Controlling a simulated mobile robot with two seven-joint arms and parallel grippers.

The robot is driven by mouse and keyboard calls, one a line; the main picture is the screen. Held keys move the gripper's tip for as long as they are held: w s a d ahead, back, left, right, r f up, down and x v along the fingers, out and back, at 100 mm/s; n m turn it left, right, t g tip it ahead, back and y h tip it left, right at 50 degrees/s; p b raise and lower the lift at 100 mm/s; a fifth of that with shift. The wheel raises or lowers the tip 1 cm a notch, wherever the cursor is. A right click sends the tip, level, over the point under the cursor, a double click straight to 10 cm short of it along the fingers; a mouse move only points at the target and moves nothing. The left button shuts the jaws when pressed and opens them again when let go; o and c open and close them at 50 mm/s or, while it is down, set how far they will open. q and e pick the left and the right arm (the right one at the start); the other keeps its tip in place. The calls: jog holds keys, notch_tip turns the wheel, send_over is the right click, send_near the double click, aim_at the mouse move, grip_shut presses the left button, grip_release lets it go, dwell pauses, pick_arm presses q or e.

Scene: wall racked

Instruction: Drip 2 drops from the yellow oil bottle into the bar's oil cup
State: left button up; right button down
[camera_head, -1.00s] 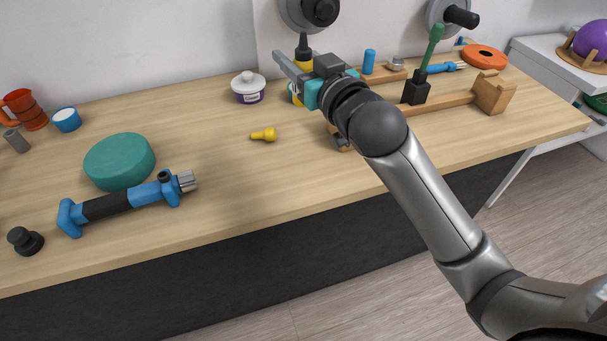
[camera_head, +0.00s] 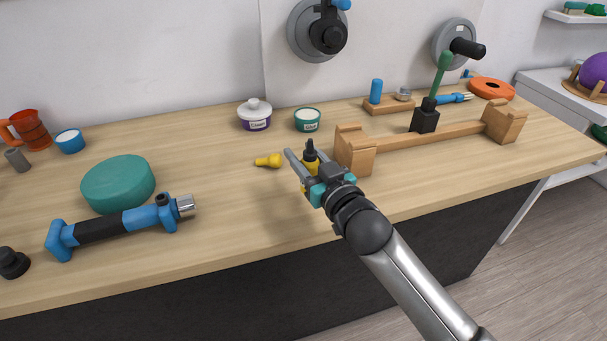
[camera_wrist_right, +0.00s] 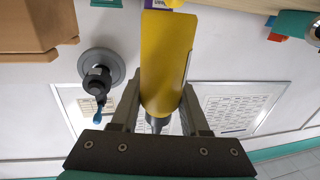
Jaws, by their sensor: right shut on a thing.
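My right gripper (camera_head: 305,168) is shut on the yellow oil bottle (camera_head: 310,164), above the table's middle. The bottle's black cap and nozzle point up in the head view; its yellow body (camera_wrist_right: 165,60) fills the gap between the fingers in the wrist view. A blue and black bar-like tool (camera_head: 108,226) with a metal end lies on the table at left, well away from the bottle. A small dark round fitting (camera_head: 163,199) sits on top near the metal end; I cannot tell for sure that it is the oil cup. My left gripper is out of view.
A teal round block (camera_head: 118,184) lies behind the blue tool. A small yellow piece (camera_head: 268,160), a lidded pot (camera_head: 255,116) and a green pot (camera_head: 307,121) stand mid-table. A wooden rack (camera_head: 430,136) with a green-handled lever is at right. The front middle of the table is clear.

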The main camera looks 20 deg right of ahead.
jog(key=shift+f, duration=1.9)
jog(key=shift+f+b, duration=0.15)
jog(key=shift+b, duration=0.15)
jog(key=shift+c, duration=2)
grip_release()
jog(key=shift+f, duration=0.1)
jog(key=shift+b, duration=0.4)
jog(key=p+v, duration=0.2)
jog(key=v, duration=1.3)
jog(key=shift+s+a, duration=0.15)
jog(key=shift+a, duration=0.1)
jog(key=shift+f, duration=0.1)
